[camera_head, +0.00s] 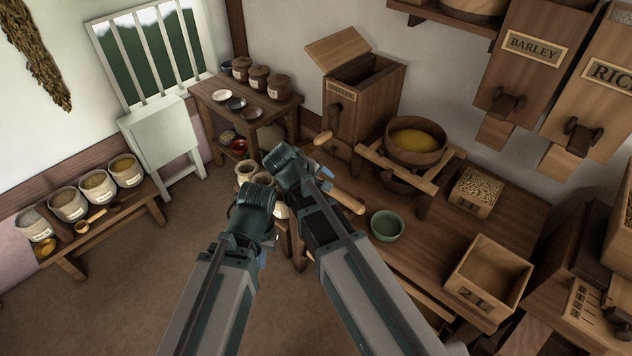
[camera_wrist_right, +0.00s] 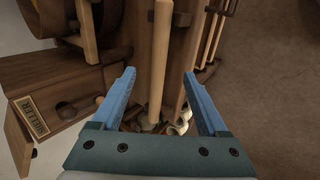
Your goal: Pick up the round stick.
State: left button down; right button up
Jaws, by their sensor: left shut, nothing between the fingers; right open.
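The round stick (camera_wrist_right: 161,55) is a long, pale wooden rod. In the right wrist view it runs from the top edge down between my right fingers. My right gripper (camera_wrist_right: 158,76) is open, one blue finger on each side of the stick. In the head view a pale rod end (camera_head: 350,203), seemingly the same stick, shows beside my right wrist at the bench edge; my arm hides the rest. My left gripper (camera_head: 264,256) is shut and empty, left of the right arm, its fingers mostly hidden.
A green bowl (camera_head: 387,225) and an open wooden box (camera_head: 487,277) stand on the bench (camera_head: 420,262). A quern with yellow meal (camera_head: 415,140) stands behind. Small jars (camera_head: 246,171) are near my grippers.

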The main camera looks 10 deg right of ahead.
jog(key=b, duration=0.7)
send_near(338, 194)
jog(key=shift+x, duration=2.3)
jog(key=shift+s+f, duration=0.1)
jog(key=shift+f, duration=0.05)
jog(key=b+x, duration=0.4)
jog(key=x, duration=0.1)
grip_shut()
